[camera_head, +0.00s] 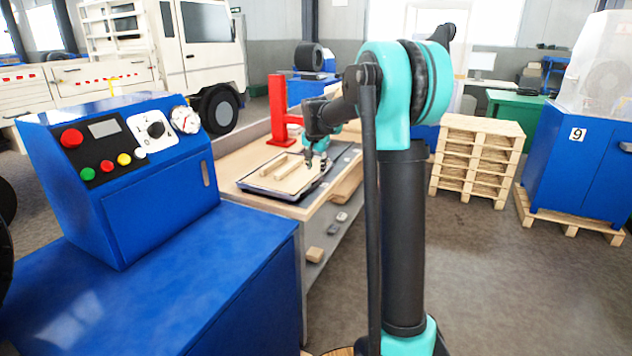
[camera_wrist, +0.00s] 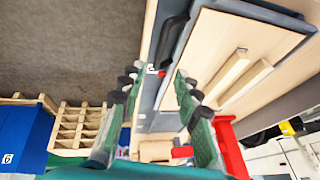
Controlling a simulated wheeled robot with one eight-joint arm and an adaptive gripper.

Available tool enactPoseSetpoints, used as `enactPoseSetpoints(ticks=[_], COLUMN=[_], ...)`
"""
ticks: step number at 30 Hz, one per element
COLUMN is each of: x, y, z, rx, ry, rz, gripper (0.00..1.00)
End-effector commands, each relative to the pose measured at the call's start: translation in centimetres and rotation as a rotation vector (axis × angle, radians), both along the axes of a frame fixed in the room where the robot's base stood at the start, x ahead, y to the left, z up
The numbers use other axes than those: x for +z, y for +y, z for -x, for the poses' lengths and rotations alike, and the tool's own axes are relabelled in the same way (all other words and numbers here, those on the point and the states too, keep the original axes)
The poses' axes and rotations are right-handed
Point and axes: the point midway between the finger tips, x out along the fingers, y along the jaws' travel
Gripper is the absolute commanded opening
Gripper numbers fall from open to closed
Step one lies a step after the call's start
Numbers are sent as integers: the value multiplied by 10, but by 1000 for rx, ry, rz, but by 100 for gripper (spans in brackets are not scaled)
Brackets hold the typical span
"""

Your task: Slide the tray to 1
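The dark grey tray (camera_head: 262,192) lies on the wooden top of the workbench, with a wooden board (camera_head: 302,182) and two wooden bars on it. In the wrist view the tray (camera_wrist: 262,11) is at the upper right, with a black handle (camera_wrist: 171,42) along its near side. My gripper (camera_head: 318,163) is over the right part of the tray in the head view. In the wrist view my gripper (camera_wrist: 158,74) has its green fingers spread, with nothing held between them. The handle is just beyond the fingertips; contact cannot be told. No readable mark 1 shows.
A red stand (camera_head: 278,108) rises from the bench behind the tray. A blue console (camera_head: 155,190) with buttons, a knob and a gauge is at the left. Small blocks (camera_head: 315,254) lie on a lower shelf. Stacked pallets (camera_head: 478,160) and a blue cabinet marked 9 (camera_head: 575,170) stand at the right.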

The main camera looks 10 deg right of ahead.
Motion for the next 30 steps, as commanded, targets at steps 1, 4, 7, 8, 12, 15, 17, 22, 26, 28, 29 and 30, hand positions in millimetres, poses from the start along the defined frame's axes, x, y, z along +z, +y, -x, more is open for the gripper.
enactPoseSetpoints(ticks=[1,4,7,8,12,15,17,22,26,28,29,30], x=[-10,-28,-44,-49,-66,-73,-76,-79,-79,-79,-79,-79], y=[-1,-2,-3,-4,-5,-5,-5,-6,-6,-6,-6,-6], z=[-5,-13,-21,-23,-30,-34,-35,-36,-35,-36,-36,-36], rx=[-1,-1,0,0,0,1,1,1,1,1,1,1], ry=[0,0,0,0,0,0,0,0,0,0,0,0], rz=[0,0,0,0,0,0,0,0,0,0,0,0], gripper=[32,32,32,32,32,32,32,32,32,28,24,19])
